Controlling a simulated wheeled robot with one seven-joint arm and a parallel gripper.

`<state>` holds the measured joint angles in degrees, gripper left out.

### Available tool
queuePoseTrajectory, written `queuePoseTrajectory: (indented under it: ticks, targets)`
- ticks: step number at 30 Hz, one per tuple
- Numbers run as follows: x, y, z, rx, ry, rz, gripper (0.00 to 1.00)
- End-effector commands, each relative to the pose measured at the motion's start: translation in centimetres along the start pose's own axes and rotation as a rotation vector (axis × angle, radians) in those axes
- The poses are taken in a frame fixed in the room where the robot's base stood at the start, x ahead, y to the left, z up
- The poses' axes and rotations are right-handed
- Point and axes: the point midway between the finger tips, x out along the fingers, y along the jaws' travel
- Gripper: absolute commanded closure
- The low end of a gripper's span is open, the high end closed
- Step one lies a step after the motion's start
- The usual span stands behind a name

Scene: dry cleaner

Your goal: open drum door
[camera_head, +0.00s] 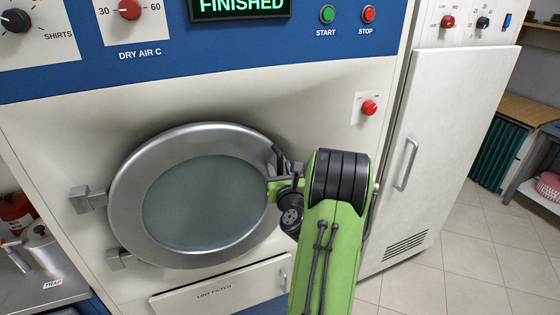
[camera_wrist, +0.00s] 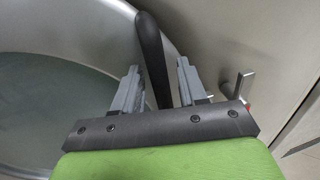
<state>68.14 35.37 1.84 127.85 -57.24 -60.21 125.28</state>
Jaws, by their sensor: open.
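The round drum door (camera_head: 124,200) has a wide metal ring and a greenish glass window. It sits flush in the machine's front and looks closed, with hinges (camera_head: 88,199) on its left side. A dark bar handle (camera_wrist: 151,45) stands at the ring's right edge. My gripper (camera_wrist: 158,68) is open, with one finger on each side of the handle and gaps visible between. In the head view my gripper (camera_head: 283,178) is at the door's right edge, and my green arm hides part of that edge and the front panel below.
A lint filter panel (camera_head: 215,292) is below the door. A red knob (camera_head: 369,107) is up and right of it. A tall white cabinet door with a handle (camera_head: 406,164) stands at right. The display (camera_head: 240,6) reads FINISHED. Tiled floor (camera_head: 440,270) is clear at right.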

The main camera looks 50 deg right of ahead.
Motion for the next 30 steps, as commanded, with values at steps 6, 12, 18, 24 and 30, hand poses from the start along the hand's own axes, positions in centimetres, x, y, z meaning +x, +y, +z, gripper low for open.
queuePoseTrajectory:
  ticks: [6, 12, 18, 24, 30]
  targets:
    - [0.21, 0.00, -0.21, 0.000, 0.001, 0.000, 0.58]
    - [0.18, -0.01, -0.19, 0.000, 0.001, 0.000, 0.83]
    - [0.17, -0.01, -0.18, 0.000, 0.001, 0.000, 1.00]
    - [0.19, 0.01, -0.14, 0.000, 0.001, 0.000, 1.00]
    - [0.80, 0.38, 0.12, 0.001, 0.002, 0.000, 1.00]
